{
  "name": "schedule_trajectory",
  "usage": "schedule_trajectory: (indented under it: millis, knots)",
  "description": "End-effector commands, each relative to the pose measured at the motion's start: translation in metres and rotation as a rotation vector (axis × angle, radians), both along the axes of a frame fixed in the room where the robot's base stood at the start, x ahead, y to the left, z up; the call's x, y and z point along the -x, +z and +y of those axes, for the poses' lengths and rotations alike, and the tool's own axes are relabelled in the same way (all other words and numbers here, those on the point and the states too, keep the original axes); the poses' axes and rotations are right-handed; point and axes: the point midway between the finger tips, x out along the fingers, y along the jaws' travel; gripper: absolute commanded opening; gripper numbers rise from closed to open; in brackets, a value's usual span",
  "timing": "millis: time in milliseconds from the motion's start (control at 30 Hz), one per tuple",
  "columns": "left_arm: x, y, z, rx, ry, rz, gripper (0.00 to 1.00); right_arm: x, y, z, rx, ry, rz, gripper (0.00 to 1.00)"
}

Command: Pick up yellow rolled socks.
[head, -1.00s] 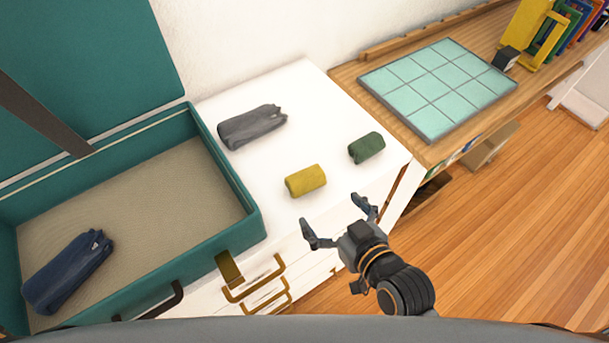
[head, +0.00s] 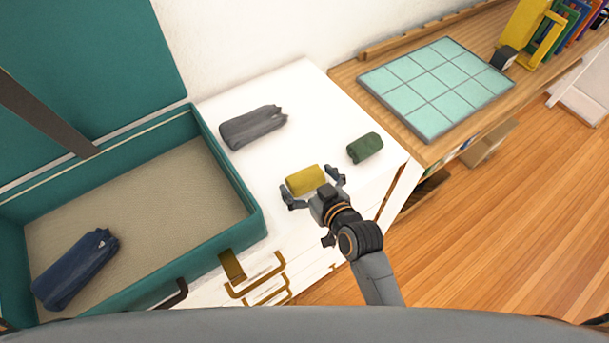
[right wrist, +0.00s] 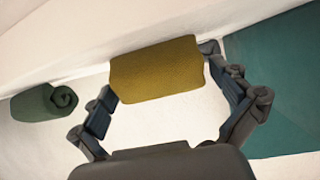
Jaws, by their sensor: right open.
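The yellow rolled socks (head: 305,180) lie on the white cabinet top, near its front edge. My right gripper (head: 312,185) is open, with one finger at each end of the roll. In the right wrist view the yellow roll (right wrist: 156,70) sits between the tips of the two open fingers (right wrist: 160,88). I cannot tell whether the fingers touch it. My left gripper is not in view.
Green rolled socks (head: 365,148) lie to the right, and folded grey clothing (head: 253,127) lies behind. An open teal suitcase (head: 235,190) at left holds folded navy clothing (head: 76,268). A tiled mat (head: 437,88) lies on the wooden surface at right.

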Motion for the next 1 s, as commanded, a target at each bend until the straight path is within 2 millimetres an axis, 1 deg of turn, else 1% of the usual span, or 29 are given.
schedule_trajectory:
  millis: [33,133,367,400,433,633,1000]
  knots:
    - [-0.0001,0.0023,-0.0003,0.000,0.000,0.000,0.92,-0.0064,-0.0001,0.0036,-0.003,-0.001,-0.002,1.00]
    - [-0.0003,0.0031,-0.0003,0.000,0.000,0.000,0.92,-0.0118,-0.0038,0.0067,-0.003,0.000,-0.001,1.00]
    - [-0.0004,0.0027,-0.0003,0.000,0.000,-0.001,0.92,-0.0129,-0.0056,0.0072,-0.001,0.000,0.000,1.00]
    - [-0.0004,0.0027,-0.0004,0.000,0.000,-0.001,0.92,-0.0129,-0.0056,0.0072,-0.001,0.000,0.000,0.98]
    - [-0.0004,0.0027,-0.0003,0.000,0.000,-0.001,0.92,-0.0129,-0.0055,0.0072,-0.002,0.000,-0.001,0.92]
    - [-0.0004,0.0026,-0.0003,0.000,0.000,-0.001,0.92,-0.0127,-0.0055,0.0071,-0.001,0.000,0.000,0.51]
    - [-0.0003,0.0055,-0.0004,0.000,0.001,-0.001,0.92,-0.0125,-0.0033,0.0070,-0.001,0.000,0.000,0.50]
